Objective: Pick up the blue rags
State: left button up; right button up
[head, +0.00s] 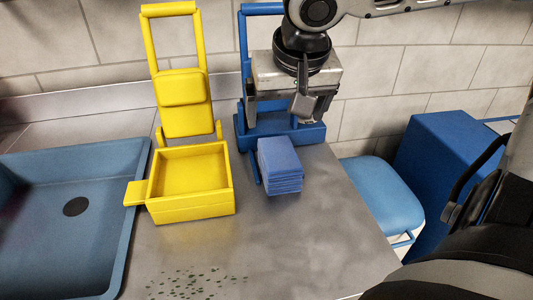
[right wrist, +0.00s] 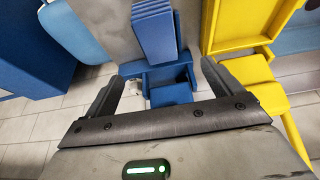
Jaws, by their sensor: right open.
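The blue rags (head: 280,166) are a neat folded stack on the grey counter, right of the yellow tray. They also show at the top of the right wrist view (right wrist: 154,32). My right gripper (head: 277,114) is open and empty, behind and above the rags in the head view, in front of a blue holder. In the right wrist view its two fingers (right wrist: 165,76) stand wide apart, with the rags beyond the fingertips and not between them. The left gripper is not in view.
The blue holder (head: 297,136) stands behind the rags, partly hidden by my gripper. A yellow tray (head: 192,208) with a tall frame stands left of them. A blue sink (head: 75,255) is at the left. A blue stool (head: 381,188) and cabinet (head: 440,165) stand right. The front counter is open, with green specks (head: 195,283).

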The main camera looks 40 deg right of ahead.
aim_at(279, 153)
jog(key=b+x, duration=0.1)
jog(key=x, duration=0.6)
jog(key=b+x, duration=0.1)
jog(key=x, duration=0.5)
jog(key=shift+s+d+f, duration=0.1)
jog(key=shift+d+f, duration=0.05)
jog(key=shift+f, duration=0.25)
jog(key=shift+f+b, duration=0.25)
jog(key=shift+b, duration=0.1)
jog(key=shift+c, duration=0.3)
jog(key=c, duration=1.2)
jog(key=shift+r, duration=0.1)
jog(key=shift+c, duration=0.2)
